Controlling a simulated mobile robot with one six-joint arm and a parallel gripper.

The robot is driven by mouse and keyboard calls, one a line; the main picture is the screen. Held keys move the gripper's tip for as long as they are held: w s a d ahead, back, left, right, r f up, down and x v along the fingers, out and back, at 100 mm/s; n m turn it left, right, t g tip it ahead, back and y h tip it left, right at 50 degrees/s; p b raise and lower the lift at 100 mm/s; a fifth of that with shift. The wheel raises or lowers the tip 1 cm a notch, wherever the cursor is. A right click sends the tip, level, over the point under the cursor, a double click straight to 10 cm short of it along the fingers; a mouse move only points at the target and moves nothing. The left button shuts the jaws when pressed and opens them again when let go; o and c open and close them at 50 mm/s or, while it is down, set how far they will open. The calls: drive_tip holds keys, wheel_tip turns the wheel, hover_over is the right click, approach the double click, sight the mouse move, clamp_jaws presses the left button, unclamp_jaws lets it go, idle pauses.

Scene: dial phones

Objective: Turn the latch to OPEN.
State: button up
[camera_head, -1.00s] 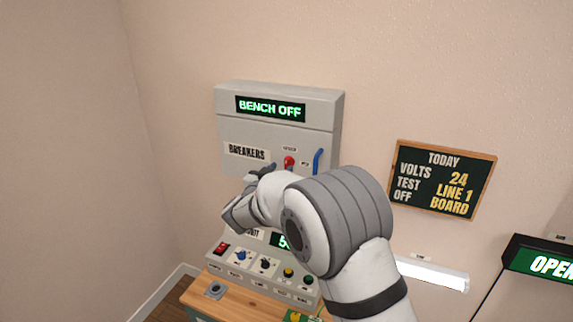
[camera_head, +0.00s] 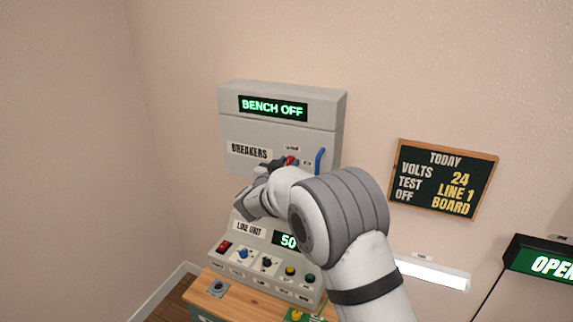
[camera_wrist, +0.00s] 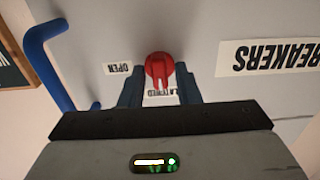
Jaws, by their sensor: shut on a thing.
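The red latch knob (camera_wrist: 160,70) is on the front of the grey breaker box (camera_head: 232,122). In the wrist view, which is upside down, it sits between the two dark fingers of my gripper (camera_wrist: 160,88). The fingers are shut on it. The "OPEN" label (camera_wrist: 118,68) is left of the knob, and the "LATCHED" label (camera_wrist: 158,97) is just below it, partly hidden. In the head view my gripper (camera_head: 280,165) reaches the red latch (camera_head: 291,160), and my arm covers part of the box's lower front.
A blue handle (camera_head: 320,161) stands out right of the latch and shows large in the wrist view (camera_wrist: 55,65). Below is the line unit (camera_head: 232,242) with knobs and buttons on a wooden bench (camera_head: 207,287). A chalkboard (camera_head: 442,180) hangs on the right wall.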

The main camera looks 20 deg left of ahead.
drive_tip(key=shift+b, duration=0.35)
drive_tip(key=shift+f+m, duration=0.1)
drive_tip(key=shift+m, duration=0.3)
drive_tip(key=m+b, duration=0.3)
drive_tip(key=shift+f, duration=0.15)
drive_tip(key=m+b, duration=0.5)
drive_tip(key=shift+d, duration=0.1)
drive_tip(key=shift+d+m+b, duration=0.1)
drive_tip(key=shift+m+b, duration=3.6)
drive_tip(key=shift+m, duration=0.7)
drive_tip(key=o, duration=0.6)
drive_tip(key=shift+o, duration=0.2)
